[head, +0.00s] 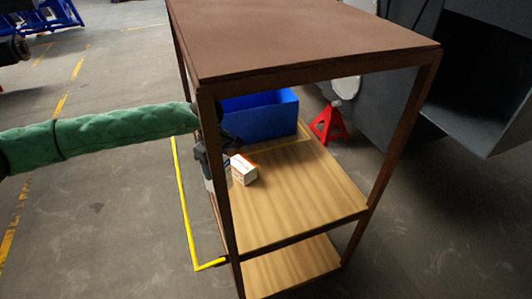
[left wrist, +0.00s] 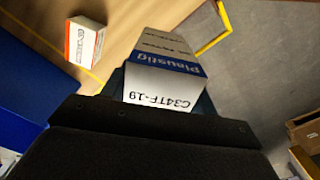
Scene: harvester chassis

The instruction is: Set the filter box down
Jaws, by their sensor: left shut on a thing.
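The filter box (left wrist: 163,70), white with a blue band and printed lettering, is between the fingers of my left gripper (left wrist: 160,100) in the left wrist view. In the head view the left gripper (head: 228,148) is at the left edge of the cart's wooden middle shelf (head: 310,195), partly hidden behind a corner post. It is shut on the filter box, which is mostly hidden there. I cannot tell whether the box touches the shelf.
A white and orange box (head: 243,169) stands on the shelf beside the left gripper. A blue bin (head: 262,118) is at the shelf's back. The shelf's front and right are clear. The brown cart top (head: 300,40) and posts enclose the space. A red jack stand (head: 328,124) stands behind.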

